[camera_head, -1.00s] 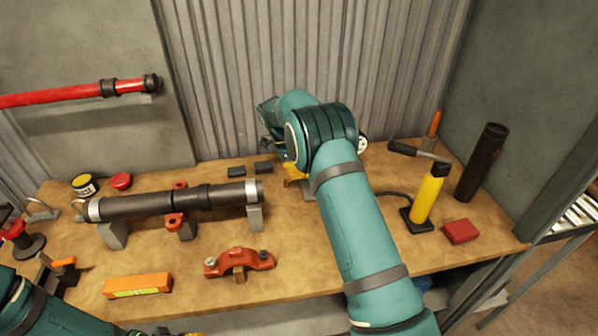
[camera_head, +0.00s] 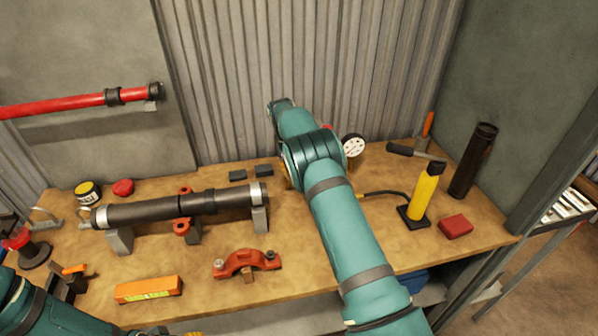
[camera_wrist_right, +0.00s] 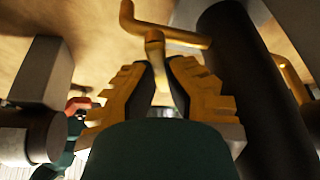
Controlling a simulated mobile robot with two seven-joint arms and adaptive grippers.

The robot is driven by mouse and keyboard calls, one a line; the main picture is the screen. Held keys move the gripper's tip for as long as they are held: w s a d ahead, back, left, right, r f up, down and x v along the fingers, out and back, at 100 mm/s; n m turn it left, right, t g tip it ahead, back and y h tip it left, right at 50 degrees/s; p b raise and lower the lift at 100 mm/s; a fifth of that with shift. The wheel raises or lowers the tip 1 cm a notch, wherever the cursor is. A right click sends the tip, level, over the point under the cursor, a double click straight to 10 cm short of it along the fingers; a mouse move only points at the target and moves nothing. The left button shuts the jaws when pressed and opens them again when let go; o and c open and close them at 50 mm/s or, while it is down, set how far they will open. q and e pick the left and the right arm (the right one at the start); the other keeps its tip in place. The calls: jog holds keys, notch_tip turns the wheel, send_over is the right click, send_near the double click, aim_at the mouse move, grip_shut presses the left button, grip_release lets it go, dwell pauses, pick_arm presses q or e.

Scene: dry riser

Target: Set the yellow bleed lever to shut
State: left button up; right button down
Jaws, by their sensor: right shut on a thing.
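In the right wrist view, a yellow lever with a bent bar (camera_wrist_right: 165,32) and a stem runs down between the fingers of my right gripper (camera_wrist_right: 161,68). The fingers are closed on the stem of this yellow lever. In the head view my right arm hides the lever and the right gripper, beside a white-faced gauge (camera_head: 353,145) at the back of the bench. My left arm is at the bottom left of the head view; only a sliver of its gripper (camera_head: 190,333) shows at the bottom edge.
A dark pipe (camera_head: 155,206) lies on supports at left. A red clamp (camera_head: 246,262) and orange level (camera_head: 148,289) are in front. A yellow pump (camera_head: 425,193), red block (camera_head: 455,225) and dark tube (camera_head: 473,160) stand at right. A dark cylinder (camera_wrist_right: 250,80) is close beside my right gripper.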

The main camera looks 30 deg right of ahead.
pick_arm(q)
jog(key=shift+p+v, duration=0.65)
jog(key=shift+v, duration=0.25)
pick_arm(e)
jog(key=m, duration=0.1)
jog(key=m+y, duration=0.1)
jog(key=m, duration=0.1)
jog(key=a+m, duration=0.1)
jog(key=m, duration=0.1)
jog(key=shift+s+f+y, duration=0.2)
jog(key=shift+f+y, duration=0.1)
jog(key=shift+y, duration=0.1)
pick_arm(q)
jog(key=shift+w+a, duration=0.15)
jog(key=shift+w, duration=0.05)
pick_arm(e)
jog(key=c, duration=0.9)
grip_release()
jog(key=shift+w+d, duration=0.1)
jog(key=shift+c, duration=0.2)
jog(key=shift+r, duration=0.1)
jog(key=shift+r, duration=0.1)
notch_tip(320, 180, up, 10)
